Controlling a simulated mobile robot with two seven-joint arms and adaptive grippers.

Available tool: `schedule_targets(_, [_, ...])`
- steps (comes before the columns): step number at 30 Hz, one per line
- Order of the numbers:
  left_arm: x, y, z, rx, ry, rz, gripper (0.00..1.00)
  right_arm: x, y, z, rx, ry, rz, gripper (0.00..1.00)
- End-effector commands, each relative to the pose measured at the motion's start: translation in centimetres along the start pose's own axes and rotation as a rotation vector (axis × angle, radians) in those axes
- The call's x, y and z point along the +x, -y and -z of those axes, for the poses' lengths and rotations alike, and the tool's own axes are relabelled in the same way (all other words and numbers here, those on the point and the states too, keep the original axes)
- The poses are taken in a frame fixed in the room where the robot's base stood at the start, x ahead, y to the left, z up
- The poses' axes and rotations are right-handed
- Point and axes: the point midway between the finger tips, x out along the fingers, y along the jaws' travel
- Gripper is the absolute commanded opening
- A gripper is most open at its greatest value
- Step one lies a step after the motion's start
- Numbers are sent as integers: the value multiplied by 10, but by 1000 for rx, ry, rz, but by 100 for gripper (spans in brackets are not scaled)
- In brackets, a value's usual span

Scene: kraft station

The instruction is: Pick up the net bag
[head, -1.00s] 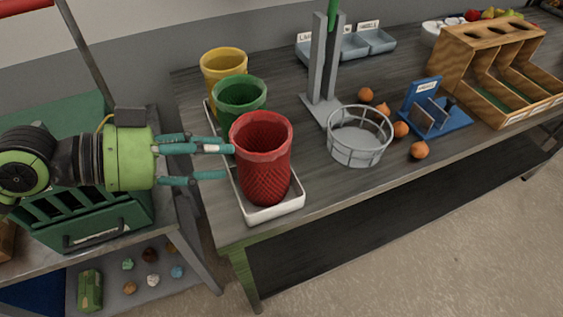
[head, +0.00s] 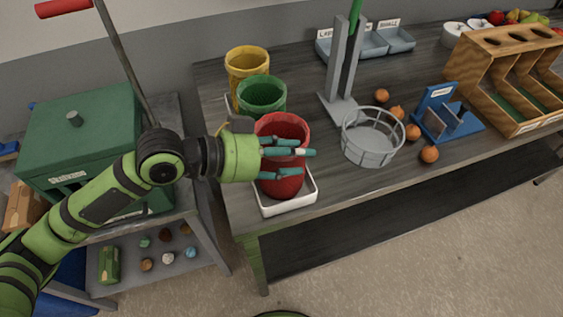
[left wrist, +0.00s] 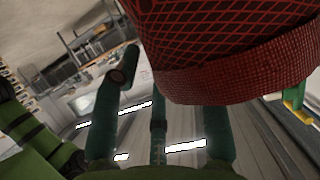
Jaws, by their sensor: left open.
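Three net bags stand upright in a row in a white tray (head: 297,203) at the table's left end: red (head: 290,125) in front, green (head: 262,92) behind it, yellow (head: 246,62) at the back. My left gripper (head: 306,163) is open, its teal fingers crossing in front of the red bag and hiding part of its middle. In the left wrist view the red mesh bag (left wrist: 225,40) fills the upper right, close to the open fingers (left wrist: 155,95); I cannot tell whether they touch it. My right gripper is not in view.
A round wire basket (head: 372,138) stands right of the tray, with several onion-like round items around it. A grey upright stand (head: 342,75), a blue holder (head: 445,118) and a wooden rack (head: 500,75) stand farther right. A green box (head: 85,135) is on the left shelf unit.

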Motion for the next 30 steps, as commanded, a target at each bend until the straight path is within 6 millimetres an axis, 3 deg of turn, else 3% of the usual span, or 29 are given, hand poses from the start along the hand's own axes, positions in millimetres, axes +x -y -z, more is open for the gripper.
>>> schedule_targets(4, [0,0,-1,0,1,0,44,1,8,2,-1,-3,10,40])
schedule_targets(5, [0,0,-1,0,1,0,40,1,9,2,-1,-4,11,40])
schedule_targets(8, [0,0,-1,0,0,1,0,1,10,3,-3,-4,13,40])
schedule_targets(23, [-1,0,2,2,-1,1,0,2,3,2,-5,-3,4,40])
schedule_targets(30, [-10,1,25,7,-4,2,0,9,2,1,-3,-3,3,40])
